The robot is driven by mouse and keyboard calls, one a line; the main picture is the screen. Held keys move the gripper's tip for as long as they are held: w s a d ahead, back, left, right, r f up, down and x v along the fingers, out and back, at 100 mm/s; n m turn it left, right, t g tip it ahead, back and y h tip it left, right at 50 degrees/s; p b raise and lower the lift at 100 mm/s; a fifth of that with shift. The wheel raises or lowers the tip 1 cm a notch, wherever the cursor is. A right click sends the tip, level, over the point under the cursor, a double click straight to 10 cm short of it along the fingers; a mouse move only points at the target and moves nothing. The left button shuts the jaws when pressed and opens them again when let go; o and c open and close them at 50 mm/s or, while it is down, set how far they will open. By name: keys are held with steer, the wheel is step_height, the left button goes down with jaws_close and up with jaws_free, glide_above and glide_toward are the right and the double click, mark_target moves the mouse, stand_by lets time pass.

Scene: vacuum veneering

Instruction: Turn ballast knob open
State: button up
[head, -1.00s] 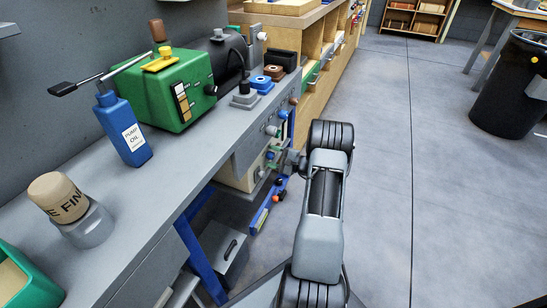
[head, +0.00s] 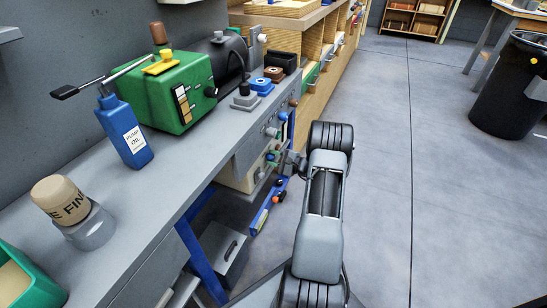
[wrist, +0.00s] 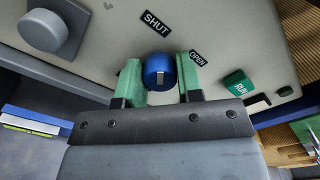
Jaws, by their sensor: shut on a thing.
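A round blue knob (wrist: 158,72) sits on a pale panel (wrist: 110,35) with a black SHUT label (wrist: 156,22) above it and a black OPEN label (wrist: 197,58) to its right. My gripper (wrist: 160,80) is shut on the knob, with one green finger on each side of it. The knob's pointer cannot be read clearly. In the head view my gripper (head: 273,161) reaches the front of the cabinet under the bench, and the knob is too small to make out there.
On the panel, a grey knob (wrist: 45,32) is at upper left and a green RUN button (wrist: 238,83) at right. A green pump (head: 165,92) and blue oil bottle (head: 124,132) stand on the bench (head: 105,215). The floor to the right is open, with a black bin (head: 510,90) far off.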

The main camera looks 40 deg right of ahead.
steer(key=m+p, duration=0.2)
steer(key=m, duration=0.2)
steer(key=shift+r, duration=0.15)
steer(key=m+p, duration=0.2)
steer(key=m, duration=0.3)
steer(key=m+p, duration=0.2)
steer(key=m, duration=0.2)
steer(key=shift+m+p, duration=0.65)
steer(key=shift+m, duration=1.15)
steer(key=shift+w+m, duration=0.1)
steer(key=shift+m, duration=0.2)
steer(key=o, duration=0.9)
steer(key=p+v, duration=0.2)
steer(key=v, duration=1.2)
